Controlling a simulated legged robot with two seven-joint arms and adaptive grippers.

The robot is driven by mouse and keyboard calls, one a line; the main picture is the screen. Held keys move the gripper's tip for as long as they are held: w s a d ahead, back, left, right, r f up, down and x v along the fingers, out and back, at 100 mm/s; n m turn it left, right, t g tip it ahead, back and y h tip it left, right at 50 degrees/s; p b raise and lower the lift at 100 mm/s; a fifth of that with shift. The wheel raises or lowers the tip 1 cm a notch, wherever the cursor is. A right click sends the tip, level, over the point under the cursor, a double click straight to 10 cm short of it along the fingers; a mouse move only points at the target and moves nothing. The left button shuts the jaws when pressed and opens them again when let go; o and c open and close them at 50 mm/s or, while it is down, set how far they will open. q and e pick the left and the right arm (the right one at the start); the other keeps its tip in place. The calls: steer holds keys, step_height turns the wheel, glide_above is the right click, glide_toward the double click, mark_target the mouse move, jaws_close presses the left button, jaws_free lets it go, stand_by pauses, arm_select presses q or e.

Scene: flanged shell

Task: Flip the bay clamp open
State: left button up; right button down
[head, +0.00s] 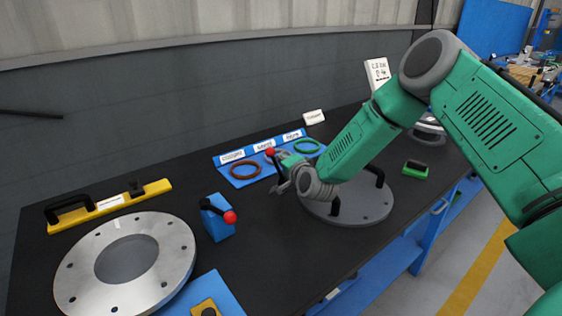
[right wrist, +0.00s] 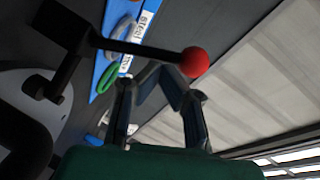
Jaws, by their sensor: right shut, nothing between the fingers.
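A clamp lever with a red ball knob (head: 270,152) stands beside the grey round plate (head: 365,210), mostly hidden behind my right gripper. In the right wrist view its black arm ends in the red knob (right wrist: 194,62), just above my fingertips. My right gripper (head: 279,178) is shut and empty beside this lever; its fingers also show in the right wrist view (right wrist: 160,74). I cannot tell whether they touch the lever. A second clamp, on a blue block (head: 218,228), has a black lever and red knob (head: 230,217). My left gripper is out of view.
A silver flanged ring (head: 175,236) lies front left, near a yellow strip (head: 108,204) with a black handle. A blue tray (head: 241,182) holds brown and green rings. A small green block (head: 415,171) lies right. Black table is bare between the clamps.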

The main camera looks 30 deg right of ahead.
steer(key=shift+a+r, duration=0.1)
steer(key=shift+a, duration=0.15)
steer(key=shift+w+a, duration=0.1)
steer(key=shift+w, duration=0.05)
steer(key=shift+n+p, duration=0.3)
